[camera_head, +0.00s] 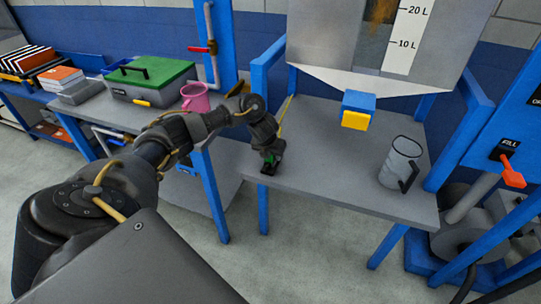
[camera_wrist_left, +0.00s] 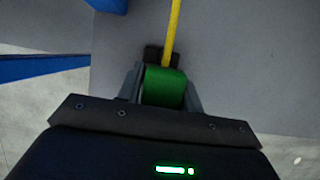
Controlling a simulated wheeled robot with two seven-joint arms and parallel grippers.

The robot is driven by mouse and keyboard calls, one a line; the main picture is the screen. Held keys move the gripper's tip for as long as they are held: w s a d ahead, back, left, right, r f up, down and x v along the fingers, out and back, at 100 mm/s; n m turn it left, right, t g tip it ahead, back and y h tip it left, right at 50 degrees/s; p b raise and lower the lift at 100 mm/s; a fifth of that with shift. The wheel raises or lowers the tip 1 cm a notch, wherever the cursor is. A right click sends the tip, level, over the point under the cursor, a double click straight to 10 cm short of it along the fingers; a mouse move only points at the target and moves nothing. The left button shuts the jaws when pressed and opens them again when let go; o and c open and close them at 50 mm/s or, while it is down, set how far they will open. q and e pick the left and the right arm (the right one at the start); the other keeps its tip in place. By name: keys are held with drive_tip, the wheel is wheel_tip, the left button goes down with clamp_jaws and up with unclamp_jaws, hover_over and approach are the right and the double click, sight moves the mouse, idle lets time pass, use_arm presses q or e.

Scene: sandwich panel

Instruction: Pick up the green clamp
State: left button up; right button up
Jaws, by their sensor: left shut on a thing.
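The green clamp (camera_wrist_left: 163,88) sits between the fingers of my left gripper (camera_wrist_left: 166,92) in the left wrist view, and the fingers are shut on it. A yellow strip (camera_wrist_left: 174,25) runs from the clamp toward the top of that view. In the head view my left gripper (camera_head: 271,164) is low over the left front corner of the grey table (camera_head: 330,175). A little green of the clamp (camera_head: 268,166) shows there, mostly hidden by the gripper. I cannot tell whether the clamp touches the table. My right gripper is not in view.
A clear jug (camera_head: 401,160) stands on the table's right side. A blue and yellow block (camera_head: 357,110) is below the large hopper (camera_head: 345,45). A pink mug (camera_head: 195,98) and a green-lidded box (camera_head: 150,80) stand on the left bench. An orange lever (camera_head: 512,172) is at right.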

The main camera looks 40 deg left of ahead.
use_arm(q)
drive_tip(key=shift+r, duration=0.6)
drive_tip(key=v, duration=0.4)
drive_tip(key=shift+w+d+r+p, duration=0.1)
drive_tip(key=shift+d+r+p, duration=0.15)
drive_tip(key=shift+p, duration=0.15)
drive_tip(key=s+d+r+p, duration=0.7)
drive_tip(key=s, duration=0.3)
drive_tip(key=shift+d+r+p, duration=0.25)
drive_tip(key=shift+r+p, duration=0.05)
drive_tip(key=shift+r, duration=0.1)
